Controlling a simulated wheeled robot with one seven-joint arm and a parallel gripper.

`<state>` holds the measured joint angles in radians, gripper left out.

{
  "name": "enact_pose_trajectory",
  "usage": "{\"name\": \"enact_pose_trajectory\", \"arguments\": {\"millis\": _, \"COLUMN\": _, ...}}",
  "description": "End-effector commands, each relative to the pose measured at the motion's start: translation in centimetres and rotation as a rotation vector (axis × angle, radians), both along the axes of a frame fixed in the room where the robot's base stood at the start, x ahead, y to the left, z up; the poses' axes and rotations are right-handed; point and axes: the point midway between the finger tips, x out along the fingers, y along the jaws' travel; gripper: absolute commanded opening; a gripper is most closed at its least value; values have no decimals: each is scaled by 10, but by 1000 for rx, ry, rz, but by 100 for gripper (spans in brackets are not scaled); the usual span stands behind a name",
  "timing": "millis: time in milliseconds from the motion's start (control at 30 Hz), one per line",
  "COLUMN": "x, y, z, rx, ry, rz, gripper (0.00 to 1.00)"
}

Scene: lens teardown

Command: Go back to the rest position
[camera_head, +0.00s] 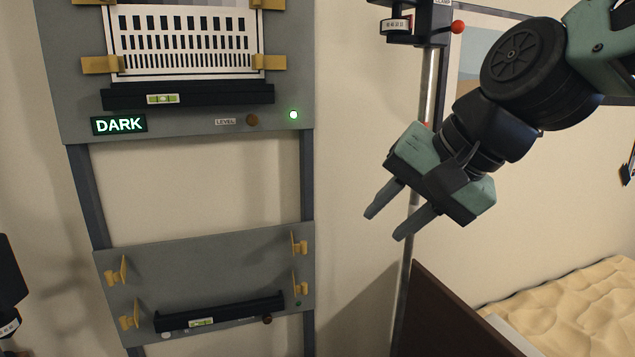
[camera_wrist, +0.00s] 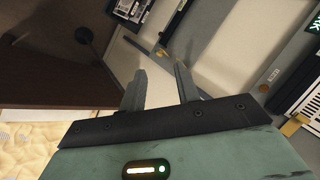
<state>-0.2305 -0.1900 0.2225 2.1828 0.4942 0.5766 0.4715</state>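My gripper (camera_head: 386,224) hangs in free air at the right of the camera_head view, in front of the wall and near a vertical metal pole (camera_head: 414,215). Its two grey fingers point down and to the left. They stand apart with nothing between them. In the camera_wrist view the fingers (camera_wrist: 160,85) also show apart and empty.
A grey upper panel (camera_head: 190,122) holds a striped chart (camera_head: 185,43), a lit DARK sign (camera_head: 119,125) and a green light. A lower panel (camera_head: 205,275) carries yellow clips and a black ledge. A brown board (camera_head: 455,320) and a cream quilted surface (camera_head: 570,305) lie at lower right.

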Motion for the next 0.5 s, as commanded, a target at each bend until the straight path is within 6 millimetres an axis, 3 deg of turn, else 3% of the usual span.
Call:
{"name": "enact_pose_trajectory", "arguments": {"millis": 33, "x": -23, "y": 3, "z": -36, "rx": -91, "ry": 25, "rz": 113, "gripper": 32}}
{"name": "enact_pose_trajectory", "arguments": {"millis": 200, "x": -97, "y": -8, "z": -126, "rx": -368, "ry": 78, "rz": 519, "gripper": 32}}
{"name": "enact_pose_trajectory", "arguments": {"millis": 333, "x": -142, "y": -26, "z": -168, "rx": -515, "ry": 109, "rz": 784, "gripper": 32}}
{"name": "enact_pose_trajectory", "arguments": {"millis": 500, "x": -169, "y": -43, "z": -191, "rx": -605, "ry": 127, "rz": 968, "gripper": 32}}
